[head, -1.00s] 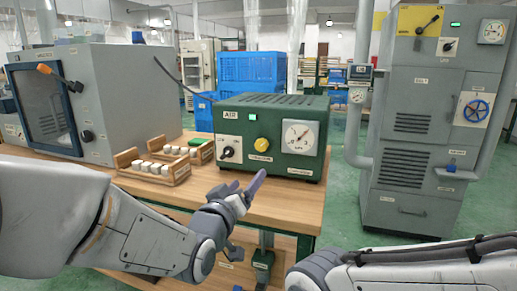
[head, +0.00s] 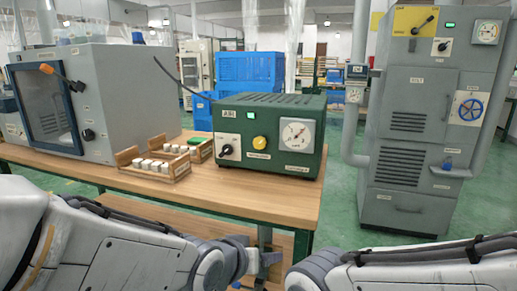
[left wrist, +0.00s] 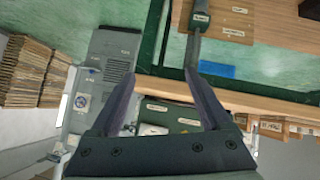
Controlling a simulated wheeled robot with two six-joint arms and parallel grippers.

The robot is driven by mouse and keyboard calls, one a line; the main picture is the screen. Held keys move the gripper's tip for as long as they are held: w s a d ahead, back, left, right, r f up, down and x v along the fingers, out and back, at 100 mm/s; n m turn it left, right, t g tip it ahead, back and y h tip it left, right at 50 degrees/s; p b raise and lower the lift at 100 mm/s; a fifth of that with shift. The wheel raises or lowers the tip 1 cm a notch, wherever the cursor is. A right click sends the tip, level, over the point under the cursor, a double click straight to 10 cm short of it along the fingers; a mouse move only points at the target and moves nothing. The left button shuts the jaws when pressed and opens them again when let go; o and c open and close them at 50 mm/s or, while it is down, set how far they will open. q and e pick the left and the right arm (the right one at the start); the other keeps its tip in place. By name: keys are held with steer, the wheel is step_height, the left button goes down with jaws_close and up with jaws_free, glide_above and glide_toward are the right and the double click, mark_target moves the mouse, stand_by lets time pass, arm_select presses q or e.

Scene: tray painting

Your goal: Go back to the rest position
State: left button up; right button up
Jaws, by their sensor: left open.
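My left arm crosses the lower left of the head view, below the front edge of the wooden table (head: 290,203). Its far end, with my left gripper (head: 270,259), is low near the bottom middle, mostly hidden by my own arm links. In the left wrist view my left gripper (left wrist: 164,90) is open, its two fingers apart with nothing between them. My right arm comes in at the lower right of the head view; its gripper is not in view.
On the table stand a green box with a gauge (head: 270,140), wooden racks of white blocks (head: 183,167) and a grey cabinet with a window (head: 110,105). A tall grey cabinet (head: 408,130) stands at right. Green floor (head: 345,215) is clear between.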

arm_select(q)
steer(key=s+a+f+m+g+y, duration=0.2)
steer(key=s+f+m+g, duration=0.15)
steer(key=s, duration=0.65)
steer(key=s+a+f+m+g+y, duration=0.25)
steer(key=s+g, duration=0.25)
steer(key=s, duration=0.5)
step_height(320, 180, up, 27)
steer(key=p, duration=2.7)
steer(key=shift+a+r+n+h, duration=0.15)
steer(key=shift+n+h, duration=0.15)
steer(key=shift+h, duration=0.05)
steer(key=shift+s+g, duration=0.1)
steer(key=shift+g, duration=0.15)
